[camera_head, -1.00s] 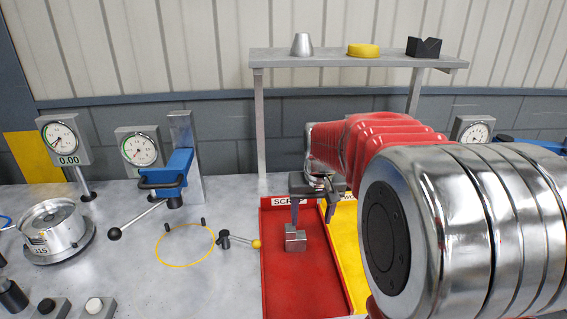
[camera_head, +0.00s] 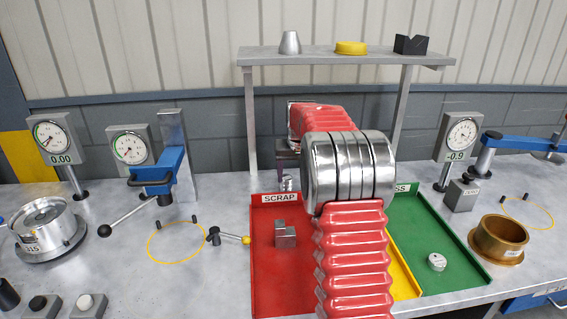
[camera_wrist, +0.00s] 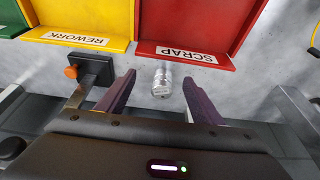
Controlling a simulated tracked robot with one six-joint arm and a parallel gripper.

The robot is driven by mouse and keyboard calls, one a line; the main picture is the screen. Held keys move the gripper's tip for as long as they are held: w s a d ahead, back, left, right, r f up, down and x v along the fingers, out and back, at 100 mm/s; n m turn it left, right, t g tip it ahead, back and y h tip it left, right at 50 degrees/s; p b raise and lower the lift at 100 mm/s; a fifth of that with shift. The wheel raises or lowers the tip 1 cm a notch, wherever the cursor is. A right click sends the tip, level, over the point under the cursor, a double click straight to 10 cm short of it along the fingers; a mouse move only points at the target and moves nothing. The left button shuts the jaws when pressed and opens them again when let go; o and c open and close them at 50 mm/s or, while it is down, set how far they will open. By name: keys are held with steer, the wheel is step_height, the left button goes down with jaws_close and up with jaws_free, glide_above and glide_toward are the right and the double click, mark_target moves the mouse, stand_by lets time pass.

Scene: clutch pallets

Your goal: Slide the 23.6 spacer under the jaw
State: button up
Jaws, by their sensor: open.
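A small metal cylinder (camera_wrist: 161,82) stands on the grey bench just behind the scrap tray, between the two spread fingers of my gripper (camera_wrist: 160,95) in the wrist view; neither finger clearly touches it. My gripper (camera_head: 287,165) is open and largely hidden behind my arm in the head view. A grey metal block (camera_head: 285,236) sits in the scrap tray. A small grey block with a label (camera_head: 461,195) stands at the right gauge. I cannot read which part is the 23.6 spacer. A blue jaw-like clamp (camera_head: 160,178) with a lever stands at the left gauge.
The red scrap tray (camera_head: 265,285) and green tray (camera_head: 405,205), holding a small labelled cylinder (camera_head: 437,262), flank my arm. A brass ring (camera_head: 499,240) is at right. A shelf (camera_head: 320,57) stands behind.

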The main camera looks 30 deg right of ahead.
mark_target(287, 182)
steer(key=shift+n+t, duration=0.3)
steer(key=w+r, duration=0.2)
steer(key=r, duration=0.1)
steer(key=shift+w+a+r, duration=0.1)
steer(key=shift+a+r, duration=0.05)
steer(key=shift+r, duration=0.15)
steer(key=x, duration=1.3)
steer(key=shift+w+f, duration=0.1)
steer(key=shift+f, duration=0.3)
steer(key=shift+d, duration=0.25)
steer(key=c, duration=1.4)
